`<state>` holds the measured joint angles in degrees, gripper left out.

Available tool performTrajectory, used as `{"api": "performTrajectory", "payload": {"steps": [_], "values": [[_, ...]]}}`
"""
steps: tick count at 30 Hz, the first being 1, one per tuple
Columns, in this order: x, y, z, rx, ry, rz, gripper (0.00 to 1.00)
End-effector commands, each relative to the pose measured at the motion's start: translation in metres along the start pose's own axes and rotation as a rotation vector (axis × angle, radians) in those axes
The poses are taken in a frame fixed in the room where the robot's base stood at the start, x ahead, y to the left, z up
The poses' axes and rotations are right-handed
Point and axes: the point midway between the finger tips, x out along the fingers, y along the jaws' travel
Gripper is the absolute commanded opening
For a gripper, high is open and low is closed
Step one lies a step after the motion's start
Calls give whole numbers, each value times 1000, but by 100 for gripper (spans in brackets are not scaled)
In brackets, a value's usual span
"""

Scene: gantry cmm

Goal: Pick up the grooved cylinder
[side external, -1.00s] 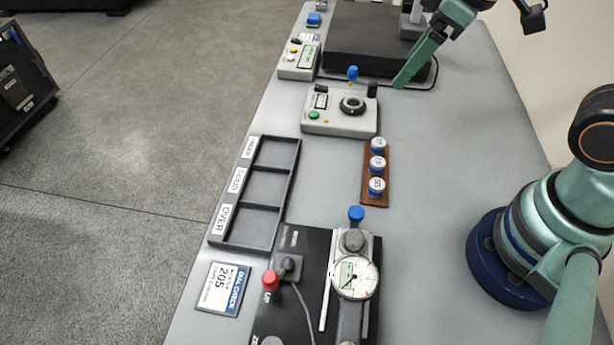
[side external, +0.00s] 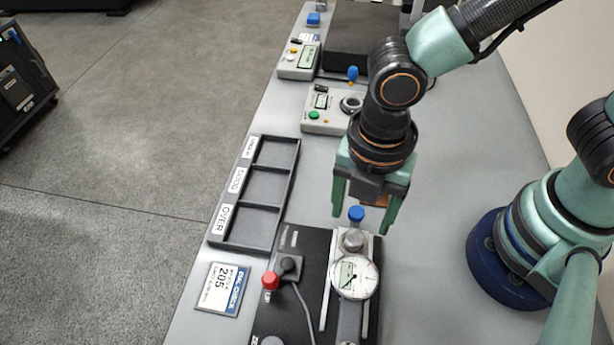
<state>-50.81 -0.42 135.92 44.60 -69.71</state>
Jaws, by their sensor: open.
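My gripper (side external: 362,222) points down over the far end of the dial gauge stand. Its two green fingers are apart with nothing between them that I can tell is held. A blue knob (side external: 356,213) shows between the fingertips in the picture; its depth relative to them is unclear. Just below it is a short grey metal cylinder (side external: 353,240) on the stand, above the white dial (side external: 355,277). Grooves on it are too small to make out, so I cannot tell if it is the grooved cylinder.
A dark three-compartment tray (side external: 292,190) stands empty at the left. The black plate (side external: 310,240) carries a red-knobbed lever (side external: 271,281). A control box (side external: 322,122) sits beyond my gripper.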

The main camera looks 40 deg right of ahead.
Motion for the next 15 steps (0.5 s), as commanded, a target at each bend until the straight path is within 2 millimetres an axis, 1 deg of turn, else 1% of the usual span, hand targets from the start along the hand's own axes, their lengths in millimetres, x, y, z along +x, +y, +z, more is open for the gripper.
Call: {"api": "performTrajectory", "payload": {"steps": [1,3,11,15], "values": [[7,-1,0,1,-2,-5,72],[13,0,0,2,-1,-3,72],[27,0,2,3,-1,-2,72],[46,0,4,4,-2,-4,72]]}}
